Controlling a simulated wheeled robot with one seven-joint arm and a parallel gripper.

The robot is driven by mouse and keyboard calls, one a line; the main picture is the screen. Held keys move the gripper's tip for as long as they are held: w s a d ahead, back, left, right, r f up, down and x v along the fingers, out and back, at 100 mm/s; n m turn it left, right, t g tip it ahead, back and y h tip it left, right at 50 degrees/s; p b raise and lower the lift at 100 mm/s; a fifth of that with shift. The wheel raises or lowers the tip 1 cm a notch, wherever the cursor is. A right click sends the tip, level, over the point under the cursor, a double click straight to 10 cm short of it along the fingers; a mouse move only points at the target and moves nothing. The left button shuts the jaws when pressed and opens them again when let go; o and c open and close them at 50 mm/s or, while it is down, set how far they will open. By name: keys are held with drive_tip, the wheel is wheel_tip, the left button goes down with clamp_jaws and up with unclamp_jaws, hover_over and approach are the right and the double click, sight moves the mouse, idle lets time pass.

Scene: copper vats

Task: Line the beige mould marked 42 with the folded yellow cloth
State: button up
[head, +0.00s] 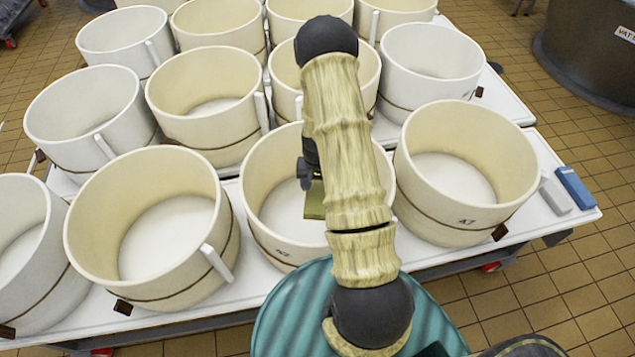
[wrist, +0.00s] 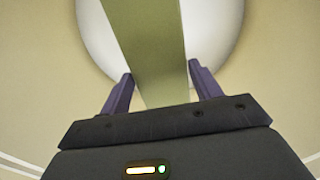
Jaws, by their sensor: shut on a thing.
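The beige mould (head: 262,190) stands at the front middle of the table, with a small dark mark on its front that looks like 42. My arm hides its right part. My gripper (head: 308,178) is over the mould's opening, partly hidden by my arm. It is shut on the folded yellow cloth (head: 314,202), which looks olive and hangs down within the mould's outline. In the wrist view the cloth (wrist: 148,45) is a flat strip between the two fingers of my gripper (wrist: 160,82). Behind it show the mould's pale round floor (wrist: 215,30) and beige wall (wrist: 275,90). I cannot tell whether the cloth touches the floor.
A similar beige mould (head: 510,165) marked 47 stands close on the right, and another (head: 85,225) on the left. Several more stand in rows behind on the white table (head: 535,215). A grey block (head: 556,196) and a blue block (head: 576,188) lie at the right edge.

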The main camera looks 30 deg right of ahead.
drive_tip(key=shift+f+b, duration=5.35)
drive_tip(key=shift+f, duration=2.75)
drive_tip(key=shift+f+b, duration=0.55)
drive_tip(key=shift+f, duration=0.3)
drive_tip(key=shift+s+f, duration=0.1)
drive_tip(key=shift+f, duration=0.1)
drive_tip(key=o, duration=1.2)
drive_tip(key=shift+r, duration=0.1)
wheel_tip(320, 180, up, 17)
drive_tip(key=shift+r+p, duration=0.15)
drive_tip(key=shift+p, duration=0.4)
